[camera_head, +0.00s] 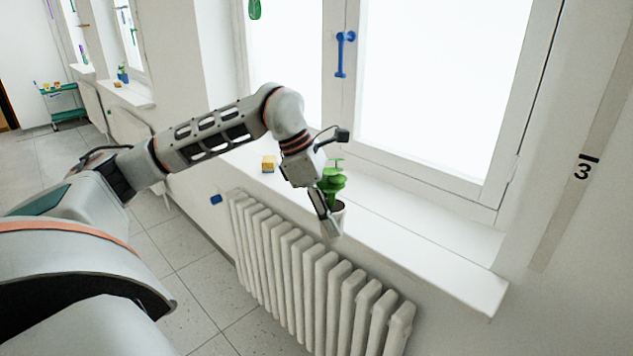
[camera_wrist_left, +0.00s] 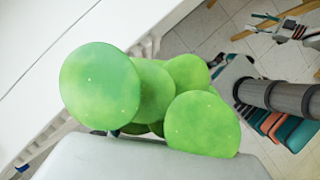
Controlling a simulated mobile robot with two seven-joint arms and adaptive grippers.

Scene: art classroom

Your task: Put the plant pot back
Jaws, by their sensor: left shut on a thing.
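The plant pot is small and white with a green plant (camera_head: 333,182) in it. It is at the front edge of the white windowsill (camera_head: 440,257), above the radiator. My left gripper (camera_head: 332,222) reaches down to it and is shut on the pot (camera_head: 340,212), hiding part of it. I cannot tell whether the pot touches the sill. In the left wrist view, round green leaves (camera_wrist_left: 150,95) fill the middle and hide the pot.
A yellow block (camera_head: 268,163) sits on the sill to the left of the plant. A white radiator (camera_head: 310,270) stands below the sill. The sill to the right of the pot is clear. A blue window handle (camera_head: 341,55) is above. A green cart (camera_head: 62,103) stands far back left.

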